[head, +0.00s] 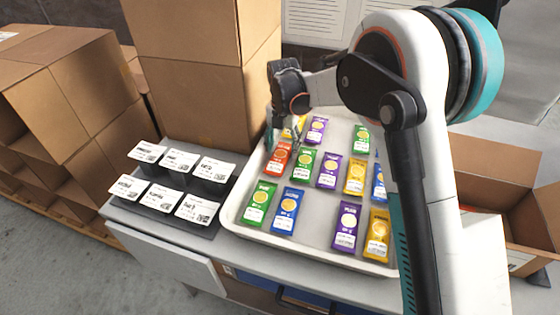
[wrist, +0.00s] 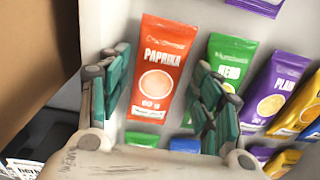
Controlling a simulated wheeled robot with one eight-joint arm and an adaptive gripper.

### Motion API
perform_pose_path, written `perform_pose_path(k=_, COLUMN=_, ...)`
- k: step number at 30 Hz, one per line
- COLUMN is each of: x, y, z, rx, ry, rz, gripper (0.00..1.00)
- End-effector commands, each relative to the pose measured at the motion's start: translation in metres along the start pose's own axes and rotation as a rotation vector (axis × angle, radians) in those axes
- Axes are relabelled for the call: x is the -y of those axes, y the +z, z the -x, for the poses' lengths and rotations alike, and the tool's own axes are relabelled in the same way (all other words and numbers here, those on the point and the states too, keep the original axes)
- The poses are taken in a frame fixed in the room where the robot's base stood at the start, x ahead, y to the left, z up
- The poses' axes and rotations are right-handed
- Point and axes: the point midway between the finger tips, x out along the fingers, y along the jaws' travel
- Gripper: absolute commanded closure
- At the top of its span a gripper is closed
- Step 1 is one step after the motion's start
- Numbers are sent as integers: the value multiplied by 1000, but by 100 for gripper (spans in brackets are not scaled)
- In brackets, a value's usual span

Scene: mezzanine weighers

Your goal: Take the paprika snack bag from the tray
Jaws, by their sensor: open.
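The paprika snack bag is orange-red and lies flat on the tray near its left side in the head view (head: 277,158). In the wrist view the paprika bag (wrist: 158,75) shows upright, label facing up, between my fingers. My gripper (wrist: 165,95) is open and empty, with one finger at each side of the bag; I cannot tell whether they touch it. In the head view my gripper (head: 283,135) hangs over the tray's left part, at the bag's upper end. The white tray (head: 318,238) holds several bags in rows.
A green bag (wrist: 229,62) lies close right of the paprika bag, beside my right finger. Purple (head: 329,170) and yellow bags (head: 355,174) lie further right. Tall cardboard boxes (head: 205,90) stand left of the tray. Black label-topped containers (head: 165,178) stand at left.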

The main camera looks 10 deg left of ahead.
Motion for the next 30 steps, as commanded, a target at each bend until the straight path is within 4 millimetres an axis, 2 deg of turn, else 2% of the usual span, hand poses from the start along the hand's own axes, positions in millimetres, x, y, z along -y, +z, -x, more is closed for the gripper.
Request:
perform_pose_path(k=1, x=-1, y=1, z=-12, rx=0, ry=1, rz=0, gripper=40)
perform_pose_path(k=4, x=-1, y=1, z=-24, rx=0, ry=1, rz=0, gripper=40)
perform_pose_path(k=12, x=-1, y=0, z=-27, rx=0, ry=2, rz=1, gripper=40)
perform_pose_path(k=15, x=-1, y=0, z=-27, rx=0, ry=2, rz=1, gripper=66)
perform_pose_path(k=16, x=-1, y=0, z=-27, rx=0, ry=2, rz=0, gripper=73)
perform_pose_path(k=17, x=-1, y=0, z=-26, rx=0, ry=1, rz=0, gripper=75)
perform_pose_path(k=30, x=-1, y=1, z=-21, rx=0, ry=1, rz=0, gripper=75)
